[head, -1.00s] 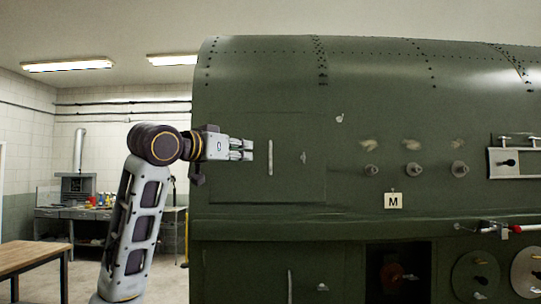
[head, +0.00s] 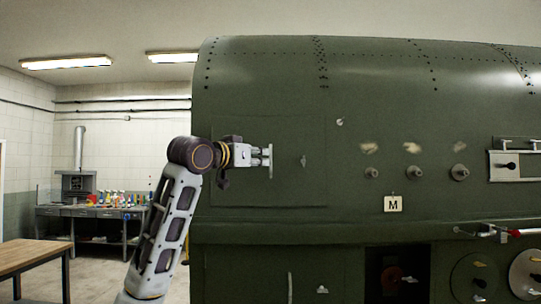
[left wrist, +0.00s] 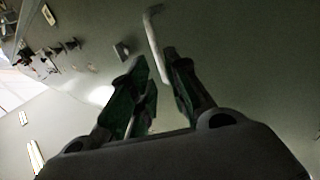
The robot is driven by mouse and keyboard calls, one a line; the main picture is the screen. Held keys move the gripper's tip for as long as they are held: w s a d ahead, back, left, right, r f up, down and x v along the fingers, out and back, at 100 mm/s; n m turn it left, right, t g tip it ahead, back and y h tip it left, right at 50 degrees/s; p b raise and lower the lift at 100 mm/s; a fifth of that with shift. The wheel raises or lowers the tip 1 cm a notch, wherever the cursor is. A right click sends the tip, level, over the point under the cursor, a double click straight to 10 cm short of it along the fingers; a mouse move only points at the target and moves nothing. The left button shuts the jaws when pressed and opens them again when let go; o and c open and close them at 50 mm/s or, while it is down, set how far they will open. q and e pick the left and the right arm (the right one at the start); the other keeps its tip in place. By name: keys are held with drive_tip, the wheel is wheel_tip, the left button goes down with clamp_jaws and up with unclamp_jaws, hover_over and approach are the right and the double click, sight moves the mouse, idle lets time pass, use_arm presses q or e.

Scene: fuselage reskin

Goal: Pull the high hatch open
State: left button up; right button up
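The high hatch (head: 290,190) is a green rectangular panel, flush and closed in the dark green fuselage wall. Its pale vertical bar handle (head: 270,172) stands near the panel's middle. My left gripper (head: 265,156) points right, with its fingertips at the handle and covering part of it. In the left wrist view the two fingers (left wrist: 156,62) are apart, and the near end of the handle (left wrist: 154,35) runs in between their tips. I see no clear grip on it. My right gripper is not in view.
A small latch (head: 303,161) sits right of the handle. Several round knobs (head: 412,173), an M placard (head: 393,203) and a ledge (head: 340,230) are further right and below. A wooden table (head: 35,258) and a workbench (head: 95,212) stand at the left.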

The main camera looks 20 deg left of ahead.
sight(271, 173)
use_arm(q)
drive_tip(key=shift+p+x, duration=0.95)
drive_tip(key=shift+x, duration=2.2)
clamp_jaws()
